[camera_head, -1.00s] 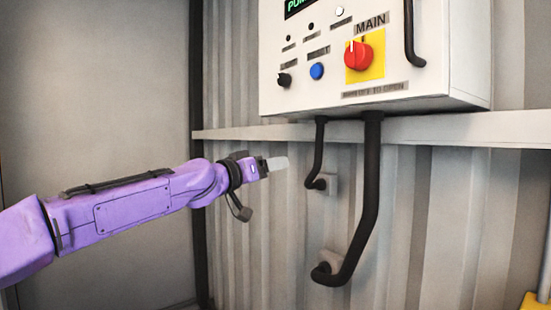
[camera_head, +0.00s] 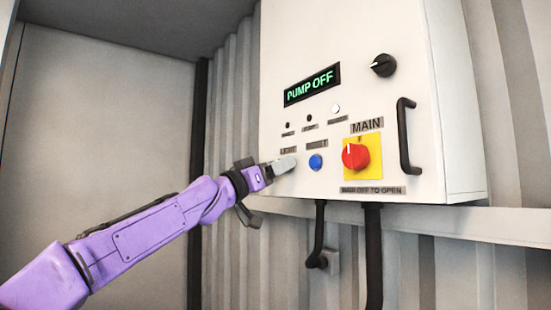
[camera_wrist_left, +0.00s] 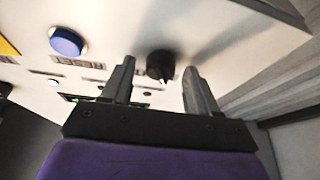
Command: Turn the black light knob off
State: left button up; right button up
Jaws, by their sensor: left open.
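The black light knob (camera_wrist_left: 160,65) shows in the left wrist view, on the white panel face ahead of and between my left gripper's fingers. In the head view the fingers cover the knob, just below the LIGHT label (camera_head: 288,149). My left gripper (camera_head: 284,165) is at the lower left of the control box (camera_head: 390,30). In the left wrist view the left gripper (camera_wrist_left: 158,88) is open, with one finger on each side of the knob. I cannot tell whether the fingers touch it. My right gripper is not in view.
A blue button (camera_head: 316,162) is close to the right of the gripper. A red MAIN knob (camera_head: 355,156) on a yellow plate, a black handle (camera_head: 408,136) and another black knob (camera_head: 383,66) are farther right. The display (camera_head: 312,84) reads PUMP OFF.

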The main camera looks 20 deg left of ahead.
pick_arm(q)
jog(key=c, duration=1)
jog(key=shift+c, duration=0.2)
jog(key=shift+n+y, duration=0.4)
jog(key=shift+n, duration=0.1)
jog(key=shift+s+d+r+n+y+p, duration=0.1)
jog(key=shift+n+y+p, duration=0.95)
jog(key=shift+n+p, duration=1.1)
jog(key=shift+a+r+n+y+p, duration=0.1)
jog(key=shift+n+y+p, duration=1.2)
jog(key=shift+n, duration=1.5)
jog(key=shift+s+d+r+n+y+p, duration=0.1)
jog(key=shift+n+y+p, duration=0.75)
jog(key=shift+n+p, duration=1.4)
jog(key=shift+f, duration=0.1)
